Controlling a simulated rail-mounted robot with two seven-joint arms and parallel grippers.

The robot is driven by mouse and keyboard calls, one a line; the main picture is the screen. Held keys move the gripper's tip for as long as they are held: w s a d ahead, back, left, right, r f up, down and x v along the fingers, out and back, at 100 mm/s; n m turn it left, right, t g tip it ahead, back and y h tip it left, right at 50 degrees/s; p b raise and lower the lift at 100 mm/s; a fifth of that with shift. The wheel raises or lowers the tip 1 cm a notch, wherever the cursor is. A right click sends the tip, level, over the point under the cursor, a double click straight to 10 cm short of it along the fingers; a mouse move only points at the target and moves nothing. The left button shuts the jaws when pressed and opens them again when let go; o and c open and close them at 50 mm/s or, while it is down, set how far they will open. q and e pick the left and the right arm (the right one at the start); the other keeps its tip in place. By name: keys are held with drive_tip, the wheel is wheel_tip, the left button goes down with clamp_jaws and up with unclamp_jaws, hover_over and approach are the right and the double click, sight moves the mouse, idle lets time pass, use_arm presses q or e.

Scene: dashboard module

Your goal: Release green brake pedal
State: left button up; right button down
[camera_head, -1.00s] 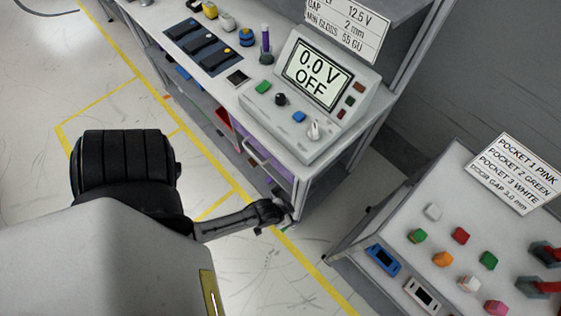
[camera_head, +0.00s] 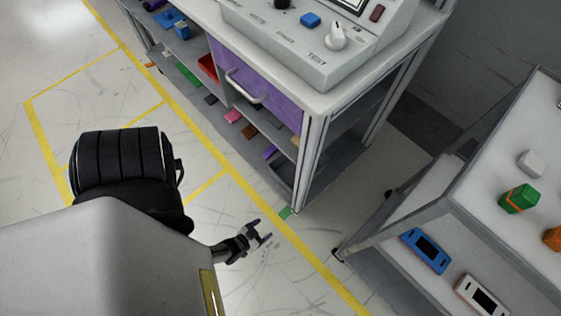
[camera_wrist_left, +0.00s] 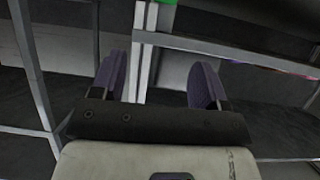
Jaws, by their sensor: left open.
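A small green pedal (camera_head: 285,213) sits low at the foot of the bench's front corner post. In the left wrist view a green piece (camera_wrist_left: 165,5), which looks like the same pedal, is cut off by the top edge beside a metal post. My left gripper (camera_head: 260,236) is low down, to the lower left of the pedal in the head view and apart from it. Its two purple-padded fingers (camera_wrist_left: 158,78) are open with nothing held between them. My right gripper is not in view.
The bench (camera_head: 330,95) has a purple drawer (camera_head: 255,85) and a lower shelf with several coloured items. A second table (camera_head: 480,215) stands at the right, with blue and white devices on its lower shelf. The floor around my left gripper is clear.

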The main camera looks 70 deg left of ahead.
use_arm(q)
wheel_tip(320, 180, down, 3)
drive_tip(key=s+b, duration=0.2)
drive_tip(key=y+b, duration=0.1)
drive_tip(key=b, duration=0.4)
approach(283, 214)
drive_tip(key=x, duration=0.5)
drive_tip(key=shift+w+f, duration=0.3)
drive_tip(key=shift+b+x, duration=0.35)
drive_tip(key=shift+x, duration=0.8)
drive_tip(key=shift+r, duration=0.1)
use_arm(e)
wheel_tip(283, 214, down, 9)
